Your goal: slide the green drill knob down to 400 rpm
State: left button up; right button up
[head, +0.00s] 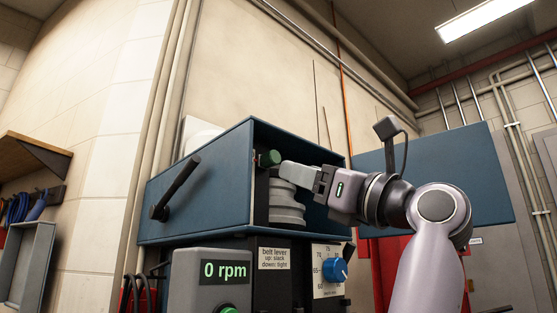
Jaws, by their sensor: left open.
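My left gripper (288,170) reaches into the opening from the right. It is open, and its pale fingertips are just right of the knob; I cannot tell whether they touch it. A stepped grey pulley (285,203) stands below the fingers, partly hidden by them. The display (224,270) below the housing reads 0 rpm. My right gripper is not in view.
A blue cover panel (490,175) stands open behind my arm on the right. A black lever (176,188) sticks out of the housing's left side. Below are a belt lever label (275,258) and a blue dial (335,270). A wooden shelf (35,155) is at far left.

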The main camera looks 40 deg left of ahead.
aim_at(277, 161)
pick_arm(q)
jog(key=shift+s+r+n+h, duration=0.4)
jog(key=shift+s+r, duration=0.25)
jog(key=shift+r, duration=0.05)
jog(key=shift+a+r, duration=0.1)
jog(key=shift+r, duration=0.05)
jog(key=p+x, duration=0.1)
jog(key=x, duration=0.5)
jog(key=shift+a, duration=0.45)
jog(key=shift+c, duration=0.4)
grip_shut()
